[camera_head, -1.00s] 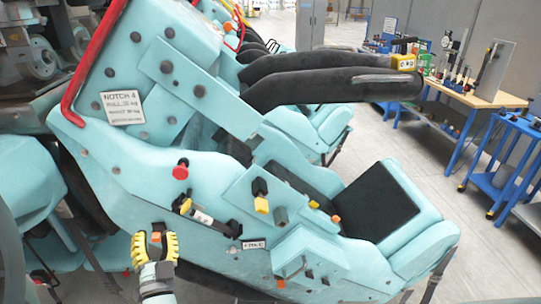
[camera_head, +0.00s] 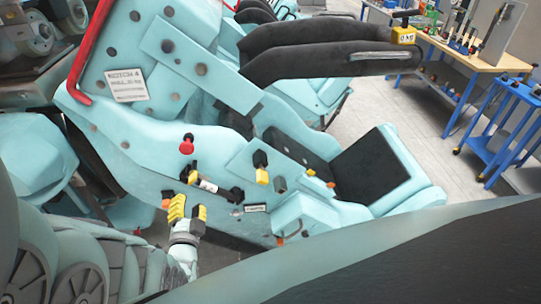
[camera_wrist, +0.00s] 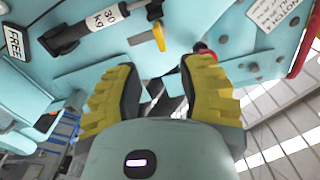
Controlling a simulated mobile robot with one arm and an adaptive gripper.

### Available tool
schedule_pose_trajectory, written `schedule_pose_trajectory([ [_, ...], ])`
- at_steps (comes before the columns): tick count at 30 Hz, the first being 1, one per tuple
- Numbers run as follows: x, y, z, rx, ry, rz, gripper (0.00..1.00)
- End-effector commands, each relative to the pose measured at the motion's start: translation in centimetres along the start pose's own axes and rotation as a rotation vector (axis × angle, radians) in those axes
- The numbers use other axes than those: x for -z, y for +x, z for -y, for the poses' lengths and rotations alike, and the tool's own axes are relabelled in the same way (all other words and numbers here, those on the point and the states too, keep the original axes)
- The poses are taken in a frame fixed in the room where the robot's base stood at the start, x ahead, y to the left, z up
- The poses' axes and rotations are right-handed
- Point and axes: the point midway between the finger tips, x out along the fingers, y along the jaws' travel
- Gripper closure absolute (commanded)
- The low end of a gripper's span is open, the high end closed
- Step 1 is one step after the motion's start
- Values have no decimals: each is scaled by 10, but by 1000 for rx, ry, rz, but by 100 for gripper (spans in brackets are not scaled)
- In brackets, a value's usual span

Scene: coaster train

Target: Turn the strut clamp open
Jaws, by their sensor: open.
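The strut (camera_head: 208,186) is a short black cylinder with a white label, lying along the teal side panel of the seat. It also shows in the wrist view (camera_wrist: 75,38), where the label reads "30 KG". At its upper left end in the head view is a black clamp with a yellow lever (camera_head: 192,177), and the lever is in the wrist view (camera_wrist: 158,35) too. My gripper (camera_head: 187,207) is just below that end. In the wrist view my yellow-padded fingers (camera_wrist: 160,82) are spread and empty, with the lever beyond their tips and apart from them.
A red knob (camera_head: 187,144) sticks out above the strut. A "FREE" plate (camera_head: 255,208) is at its lower right. Another black and yellow handle (camera_head: 261,168) stands to the right.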

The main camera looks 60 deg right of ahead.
Motion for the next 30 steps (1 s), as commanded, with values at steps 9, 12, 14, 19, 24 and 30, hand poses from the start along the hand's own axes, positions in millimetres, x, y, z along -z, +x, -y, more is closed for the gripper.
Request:
schedule_pose_trajectory([
  [9,-1,62,-5,-1,-1,-4,61],
  [12,0,77,-4,1,-2,-6,61],
  [14,0,84,-3,1,-2,-7,61],
  [19,1,93,-2,-2,-2,-4,61],
  [24,2,95,-1,-3,-2,-3,61],
  [30,2,95,-1,-2,-2,-3,62],
])
